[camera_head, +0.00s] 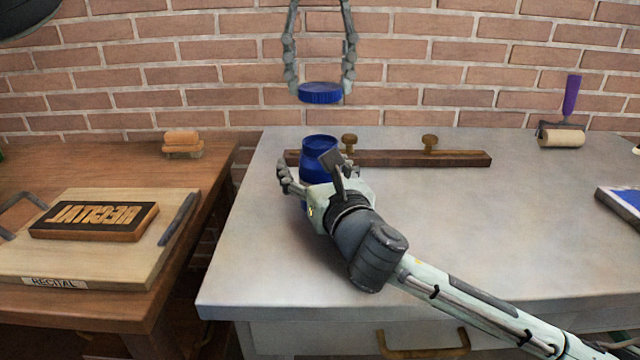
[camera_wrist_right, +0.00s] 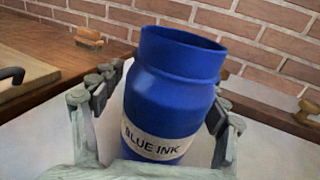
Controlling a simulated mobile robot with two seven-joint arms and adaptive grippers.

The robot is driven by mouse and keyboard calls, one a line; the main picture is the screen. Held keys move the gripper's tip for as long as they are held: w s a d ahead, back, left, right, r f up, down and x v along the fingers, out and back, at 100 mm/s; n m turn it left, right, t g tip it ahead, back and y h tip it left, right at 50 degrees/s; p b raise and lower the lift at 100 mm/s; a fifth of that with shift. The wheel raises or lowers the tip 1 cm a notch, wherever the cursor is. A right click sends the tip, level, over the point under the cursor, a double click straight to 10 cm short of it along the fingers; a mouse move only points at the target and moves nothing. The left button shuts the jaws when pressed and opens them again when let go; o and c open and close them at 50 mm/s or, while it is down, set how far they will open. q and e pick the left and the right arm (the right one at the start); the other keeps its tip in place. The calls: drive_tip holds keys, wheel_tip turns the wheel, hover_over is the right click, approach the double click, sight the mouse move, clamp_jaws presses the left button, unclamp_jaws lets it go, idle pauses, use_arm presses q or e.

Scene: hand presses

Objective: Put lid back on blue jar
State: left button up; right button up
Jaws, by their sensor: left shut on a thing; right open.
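The blue jar (camera_head: 319,150) stands on the grey table near its left side, with its mouth uncovered. In the right wrist view the jar (camera_wrist_right: 170,95) shows a label reading BLUE INK and an open rim. My right gripper (camera_wrist_right: 158,103) has a finger on each side of the jar and is open; in the head view the right gripper (camera_head: 316,172) partly hides the jar's lower body. My left gripper (camera_head: 320,90) points down from above, shut on the blue lid (camera_head: 320,97). The lid is held level in the air above the jar, apart from it.
A wooden rail with two knobs (camera_head: 390,158) lies just right of the jar. A purple-handled roller (camera_head: 563,137) is at the back right. A wooden table (camera_head: 110,165) with a RECITAL board (camera_head: 90,270) stands left across a gap. The brick wall is behind.

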drive_tip(key=shift+w+a, duration=0.1)
drive_tip(key=shift+w, duration=0.15)
drive_tip(key=shift+c, duration=0.5)
clamp_jaws()
